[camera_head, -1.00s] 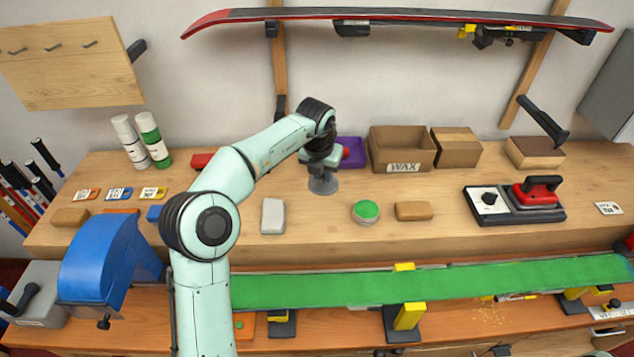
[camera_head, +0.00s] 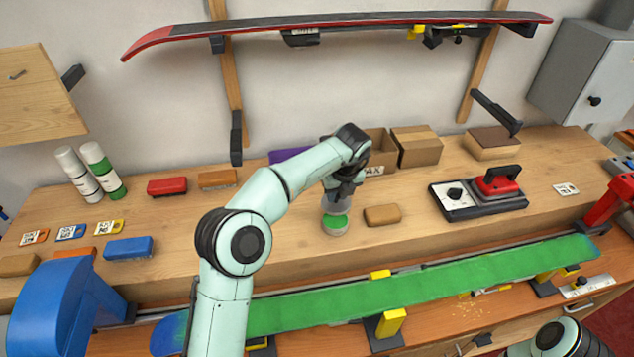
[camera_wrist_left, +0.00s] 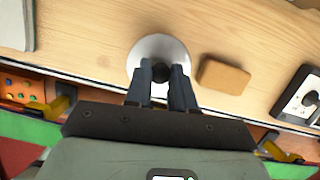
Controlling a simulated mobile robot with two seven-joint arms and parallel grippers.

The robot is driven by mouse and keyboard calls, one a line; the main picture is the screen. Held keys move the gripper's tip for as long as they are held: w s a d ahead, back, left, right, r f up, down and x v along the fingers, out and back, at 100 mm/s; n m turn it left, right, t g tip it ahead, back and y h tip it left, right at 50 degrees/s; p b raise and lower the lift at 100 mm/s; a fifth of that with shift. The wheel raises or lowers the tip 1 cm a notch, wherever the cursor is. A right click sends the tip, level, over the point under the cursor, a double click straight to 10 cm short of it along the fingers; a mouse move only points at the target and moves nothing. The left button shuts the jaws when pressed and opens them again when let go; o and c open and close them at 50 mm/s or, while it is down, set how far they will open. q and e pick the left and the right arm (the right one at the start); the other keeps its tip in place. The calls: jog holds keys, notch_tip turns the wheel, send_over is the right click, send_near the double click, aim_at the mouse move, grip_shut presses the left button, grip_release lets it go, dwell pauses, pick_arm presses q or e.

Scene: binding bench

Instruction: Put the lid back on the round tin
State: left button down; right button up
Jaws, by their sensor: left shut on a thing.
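My left gripper (camera_head: 344,190) is shut on the dark knob of the grey round lid (camera_head: 334,206) and holds the lid flat over the bench. The round tin (camera_head: 335,230), with green inside, stands on the bench just below and in front of the lid in the head view. Its green top still shows, so the lid is not seated on it. In the left wrist view the fingers (camera_wrist_left: 161,75) grip the knob, and the pale lid disc (camera_wrist_left: 158,48) hides the tin. My right gripper is out of view.
A tan block (camera_head: 382,215) lies close to the right of the tin. Cardboard boxes (camera_head: 416,147) stand behind, and a red-handled iron (camera_head: 480,195) is farther right. A green ski base (camera_head: 420,280) runs along the front. My left arm hides part of the bench.

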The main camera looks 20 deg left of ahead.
aim_at(338, 204)
pick_arm(q)
jog(key=shift+f+b, duration=0.3)
jog(key=shift+f, duration=3)
jog(key=shift+f+p, duration=0.15)
jog(key=shift+p, duration=0.15)
dwell(0.6)
jog(key=shift+c, duration=2)
grip_release()
jog(key=shift+d+r, duration=0.1)
jog(key=shift+r, duration=3.4)
